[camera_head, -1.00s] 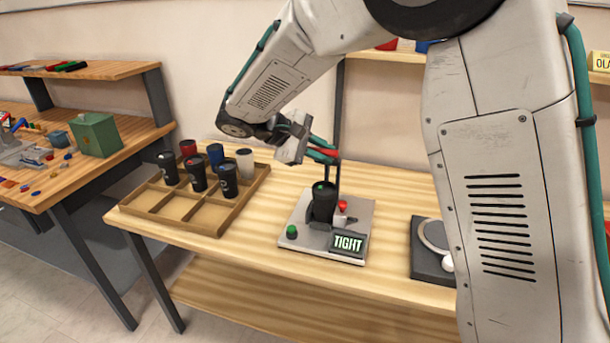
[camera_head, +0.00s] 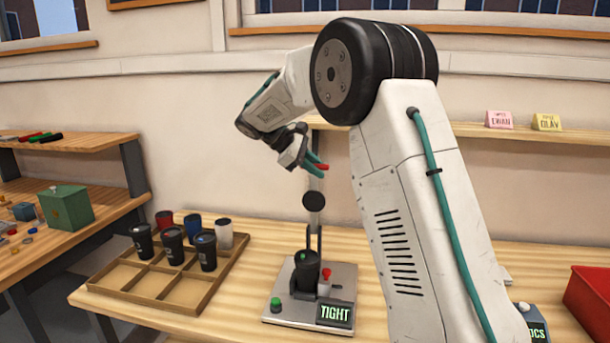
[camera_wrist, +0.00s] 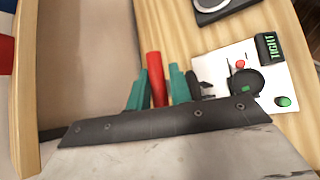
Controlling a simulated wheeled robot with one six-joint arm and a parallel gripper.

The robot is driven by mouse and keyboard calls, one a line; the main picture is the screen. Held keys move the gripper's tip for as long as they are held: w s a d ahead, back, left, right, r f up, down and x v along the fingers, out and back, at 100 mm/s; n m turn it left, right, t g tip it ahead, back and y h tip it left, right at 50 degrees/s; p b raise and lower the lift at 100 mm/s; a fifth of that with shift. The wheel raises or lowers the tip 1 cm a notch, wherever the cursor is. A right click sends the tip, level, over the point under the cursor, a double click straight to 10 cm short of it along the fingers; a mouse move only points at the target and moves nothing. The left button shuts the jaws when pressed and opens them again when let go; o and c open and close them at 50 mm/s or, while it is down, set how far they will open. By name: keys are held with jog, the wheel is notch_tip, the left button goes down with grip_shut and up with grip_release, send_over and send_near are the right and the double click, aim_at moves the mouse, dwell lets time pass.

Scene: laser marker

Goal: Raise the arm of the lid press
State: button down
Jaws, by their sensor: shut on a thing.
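The lid press has a light grey base (camera_head: 343,283) on the bench, with a lit display (camera_head: 334,314) reading TIGHT. A black cup (camera_head: 306,275) with a green mark on top stands upright in it. The press arm (camera_head: 316,222) stands raised above the cup, its round black pad (camera_head: 314,201) well clear of the lid. My gripper (camera_head: 316,165), with teal fingers, is shut on the red handle (camera_head: 323,167) at the arm's upper end. The wrist view shows the red handle (camera_wrist: 156,78) between both fingers, with the press base (camera_wrist: 278,75) to the right.
A wooden tray (camera_head: 183,302) with several cups stands left of the press. A green button (camera_head: 276,304) and a red knob (camera_head: 326,274) sit on the press base. A shelf with name cards (camera_head: 500,119) is on the wall behind. A red bin (camera_head: 590,300) is at right.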

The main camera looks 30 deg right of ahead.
jog(key=shift+w+d+f, duration=0.15)
jog(key=shift+w+d, duration=0.8)
jog(key=shift+a, duration=0.1)
jog(key=c, duration=1.4)
grip_release()
jog(key=shift+w+a, duration=0.1)
jog(key=shift+o, duration=0.2)
jog(key=v, duration=0.7)
jog(key=shift+a+r, duration=0.25)
